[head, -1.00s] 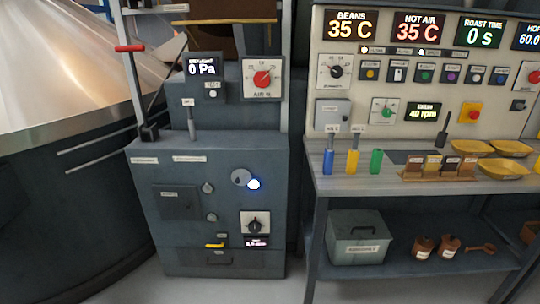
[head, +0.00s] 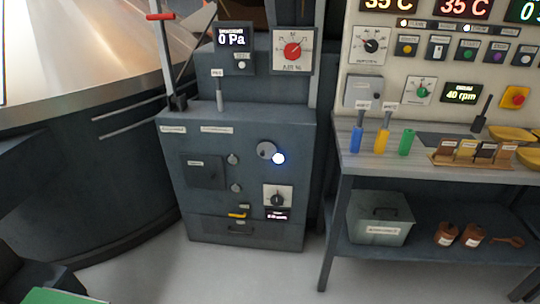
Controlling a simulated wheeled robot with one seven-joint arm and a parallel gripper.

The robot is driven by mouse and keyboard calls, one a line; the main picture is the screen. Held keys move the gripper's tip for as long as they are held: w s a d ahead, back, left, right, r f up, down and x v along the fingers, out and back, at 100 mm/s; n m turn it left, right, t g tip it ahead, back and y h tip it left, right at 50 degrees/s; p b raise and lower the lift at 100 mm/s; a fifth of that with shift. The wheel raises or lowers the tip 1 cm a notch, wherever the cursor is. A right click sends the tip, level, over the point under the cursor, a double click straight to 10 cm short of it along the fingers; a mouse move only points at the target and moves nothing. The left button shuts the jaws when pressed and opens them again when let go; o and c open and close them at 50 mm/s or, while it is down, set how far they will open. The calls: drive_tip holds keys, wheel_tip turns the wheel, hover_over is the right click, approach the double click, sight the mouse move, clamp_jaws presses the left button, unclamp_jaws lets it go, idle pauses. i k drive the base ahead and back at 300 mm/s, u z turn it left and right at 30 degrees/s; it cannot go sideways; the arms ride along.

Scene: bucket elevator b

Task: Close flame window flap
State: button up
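The flame window flap appears to be the small round grey disc (head: 265,150) on the front of the dark blue-grey burner cabinet (head: 215,140). A bright blue-white glowing round window (head: 278,158) shows at the disc's lower right. The disc sits beside the glow and leaves most of it uncovered. My gripper is not in view.
A square door (head: 203,172) and small knobs lie left of the flap; a dial (head: 277,198) is below it. A large metal drum stands left. A workbench (head: 430,165) with coloured tools stands right, a grey box (head: 380,218) beneath. The floor in front is clear.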

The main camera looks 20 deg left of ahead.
sight(267, 150)
drive_tip(key=z, duration=0.05)
drive_tip(key=k, duration=0.55)
drive_tip(key=u, duration=0.65)
drive_tip(key=i, duration=1.4)
drive_tip(key=u, duration=0.3)
